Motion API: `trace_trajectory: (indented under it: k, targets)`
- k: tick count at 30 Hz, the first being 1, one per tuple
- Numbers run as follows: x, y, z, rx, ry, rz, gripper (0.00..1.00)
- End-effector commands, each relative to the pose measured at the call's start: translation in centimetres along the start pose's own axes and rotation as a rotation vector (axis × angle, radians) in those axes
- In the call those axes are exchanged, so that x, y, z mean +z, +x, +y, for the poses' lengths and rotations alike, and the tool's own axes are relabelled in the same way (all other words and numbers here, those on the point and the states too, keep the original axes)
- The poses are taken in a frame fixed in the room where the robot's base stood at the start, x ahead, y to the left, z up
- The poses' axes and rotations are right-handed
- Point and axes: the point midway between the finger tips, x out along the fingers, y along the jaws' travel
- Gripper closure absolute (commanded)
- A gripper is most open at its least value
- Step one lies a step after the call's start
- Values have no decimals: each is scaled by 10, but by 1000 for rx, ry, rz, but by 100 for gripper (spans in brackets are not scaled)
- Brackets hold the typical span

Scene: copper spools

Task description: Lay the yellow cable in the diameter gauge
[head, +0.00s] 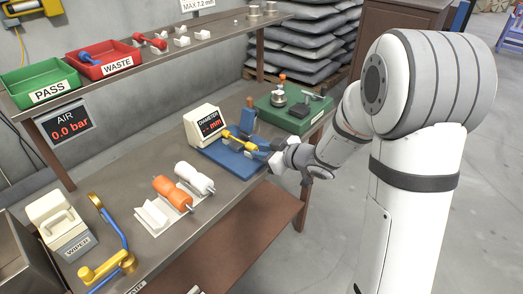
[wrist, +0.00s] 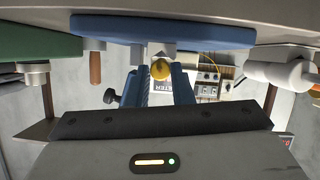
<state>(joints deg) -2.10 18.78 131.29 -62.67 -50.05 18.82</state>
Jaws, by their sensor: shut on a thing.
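The diameter gauge has a blue base (head: 222,158) and a white display box (head: 203,124) reading "DIAMETER" with dashes before "mm". The yellow cable (head: 249,147) is a short piece with yellow ends, lying over the blue base in front of the display. My gripper (head: 264,150) reaches in from the right and is shut on the cable's near end. In the wrist view the cable's round yellow end (wrist: 160,69) shows between my two blue fingers, close to the gauge's blue base (wrist: 200,27). Whether the cable rests in the gauge's seat is hidden.
Orange (head: 172,193) and white (head: 194,178) spools lie on a white rack left of the gauge. A green fixture (head: 293,113) stands at the right.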

Motion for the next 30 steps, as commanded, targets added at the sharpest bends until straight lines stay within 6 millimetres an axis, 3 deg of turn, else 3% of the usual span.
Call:
trace_trajectory:
  k: [30]
  targets:
    - [6,3,-2,-2,0,0,100]
